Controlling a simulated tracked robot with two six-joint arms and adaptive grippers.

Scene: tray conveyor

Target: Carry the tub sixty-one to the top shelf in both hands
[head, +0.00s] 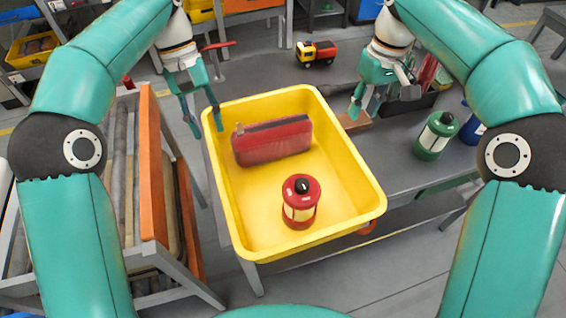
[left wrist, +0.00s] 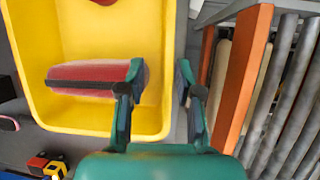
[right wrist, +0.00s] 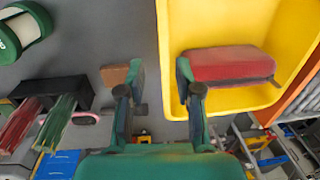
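The yellow tub (head: 345,215) stands on the grey table, holding a red pouch (head: 272,140) and a red lantern (head: 300,202). No number is readable on it. My left gripper (head: 206,129) is open at the tub's left side, one finger over the inside and one outside the wall; the left wrist view shows the wall (left wrist: 169,60) between the fingers. My right gripper (head: 363,113) is open at the tub's far right side; in the right wrist view the wall (right wrist: 164,60) lies between its fingers. Contact cannot be told in either case.
A brown block (head: 354,123) lies beside my right gripper. A green lantern (head: 435,136) and a blue object (head: 472,128) stand to the right, and a toy truck (head: 316,53) at the back. An orange-edged roller conveyor (head: 150,170) is close on the left.

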